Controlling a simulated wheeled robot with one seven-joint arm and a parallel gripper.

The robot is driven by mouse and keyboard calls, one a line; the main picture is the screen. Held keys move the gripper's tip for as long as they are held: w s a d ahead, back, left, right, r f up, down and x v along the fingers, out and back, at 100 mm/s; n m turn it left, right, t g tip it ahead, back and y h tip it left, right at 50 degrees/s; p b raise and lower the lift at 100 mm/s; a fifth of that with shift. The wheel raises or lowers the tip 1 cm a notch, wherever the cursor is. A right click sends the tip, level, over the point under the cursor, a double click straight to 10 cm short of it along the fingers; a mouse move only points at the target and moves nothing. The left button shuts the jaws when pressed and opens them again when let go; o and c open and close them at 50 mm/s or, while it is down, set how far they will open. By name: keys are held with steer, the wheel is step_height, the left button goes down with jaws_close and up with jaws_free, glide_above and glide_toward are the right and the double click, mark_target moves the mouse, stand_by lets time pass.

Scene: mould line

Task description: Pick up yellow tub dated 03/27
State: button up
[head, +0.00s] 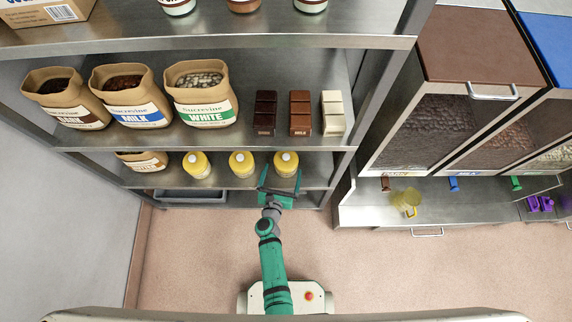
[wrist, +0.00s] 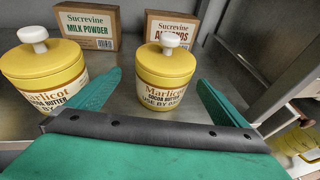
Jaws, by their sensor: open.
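Three yellow tubs with white knobs stand upright in a row on the lower shelf: a left tub (head: 196,166), a middle tub (head: 241,165) and a right tub (head: 286,162). My gripper (head: 281,179) is open at the right tub. In the wrist view the tub ahead (wrist: 165,78) stands between the spread green fingers, with a visible gap to the left one. Its label reads Marlicot cocoa butter and "use by", but the date is too small to read. Another tub (wrist: 47,78) stands to the left, its date hidden by my gripper.
Milk powder (wrist: 88,25) and almonds (wrist: 170,29) boxes stand behind the tubs. The shelf above (head: 200,135) holds open sacks and chocolate bars. A shelf post (head: 362,95) is close on the right, with dispenser bins (head: 478,60) beyond. The floor in front is clear.

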steer(key=shift+d+f+x, duration=0.15)
steer(key=shift+x, duration=1.4)
steer(key=shift+d+f+x, duration=0.1)
steer(key=shift+d+x, duration=0.05)
steer(key=shift+x, duration=1.35)
steer(key=shift+s, duration=0.15)
steer(key=shift+c, duration=0.2)
steer(key=c, duration=1.4)
steer(key=shift+c, duration=0.2)
